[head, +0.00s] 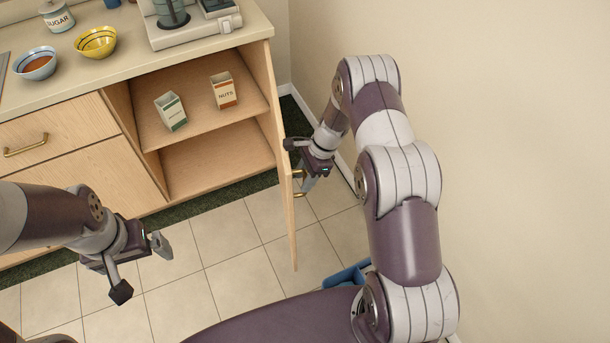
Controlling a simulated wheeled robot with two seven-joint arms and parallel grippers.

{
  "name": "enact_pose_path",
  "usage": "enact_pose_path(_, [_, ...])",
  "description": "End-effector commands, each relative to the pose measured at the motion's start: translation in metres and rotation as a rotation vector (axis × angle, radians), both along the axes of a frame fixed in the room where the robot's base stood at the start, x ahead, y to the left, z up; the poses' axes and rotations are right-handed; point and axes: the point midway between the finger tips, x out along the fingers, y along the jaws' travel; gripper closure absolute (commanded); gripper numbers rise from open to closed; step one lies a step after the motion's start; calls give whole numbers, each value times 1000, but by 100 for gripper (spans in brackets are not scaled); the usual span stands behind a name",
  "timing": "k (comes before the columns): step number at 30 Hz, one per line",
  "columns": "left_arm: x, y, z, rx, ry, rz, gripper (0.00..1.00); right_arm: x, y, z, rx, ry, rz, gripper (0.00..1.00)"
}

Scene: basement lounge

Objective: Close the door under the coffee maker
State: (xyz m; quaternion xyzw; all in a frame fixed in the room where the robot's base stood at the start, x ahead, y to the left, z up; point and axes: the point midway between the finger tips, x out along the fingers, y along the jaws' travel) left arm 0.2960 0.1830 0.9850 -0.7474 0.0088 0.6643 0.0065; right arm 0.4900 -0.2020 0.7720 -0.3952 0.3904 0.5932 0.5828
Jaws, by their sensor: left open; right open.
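The coffee maker (187,22) stands on the counter at the top, cut off by the frame edge. The cabinet under it is open. Its wooden door (287,215) hangs on the right side and sticks out toward me, seen almost edge-on. A brass handle (299,194) shows on the door's right face, partly hidden by my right gripper. My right gripper (301,166) is open beside that right face, close to the handle; I cannot tell whether it touches. My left gripper (142,269) is open and empty over the floor, left of the door.
Inside the cabinet, a green-labelled box (171,111) and a nuts box (223,91) stand on the shelf. Bowls (96,42) and a sugar jar (56,15) are on the counter. A wall (500,130) bounds the right; a blue object (348,275) lies low near my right arm. Tiled floor left of the door is clear.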

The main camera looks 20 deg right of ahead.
Motion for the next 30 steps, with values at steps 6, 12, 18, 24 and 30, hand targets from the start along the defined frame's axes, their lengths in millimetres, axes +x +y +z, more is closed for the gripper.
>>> enact_pose_path(6, [0, 0, 0, 0, 0, 0, 0, 0, 0, 0, 0, 0, 0, 63])
enact_pose_path(12, [0, 0, 0, 0, 0, 0, 0, 0, 0, 0, 0, 0, 0, 100])
enact_pose_path(18, [0, 0, 0, 0, 0, 0, 0, 0, 5, 0, 1, 1, -7, 100])
enact_pose_path(24, [0, 0, 2, 0, 0, 0, 0, 4, 38, 1, 0, 1, -63, 100])
enact_pose_path(30, [0, 0, 8, 0, 0, 0, 0, 19, 105, 1, 1, 1, -187, 100])
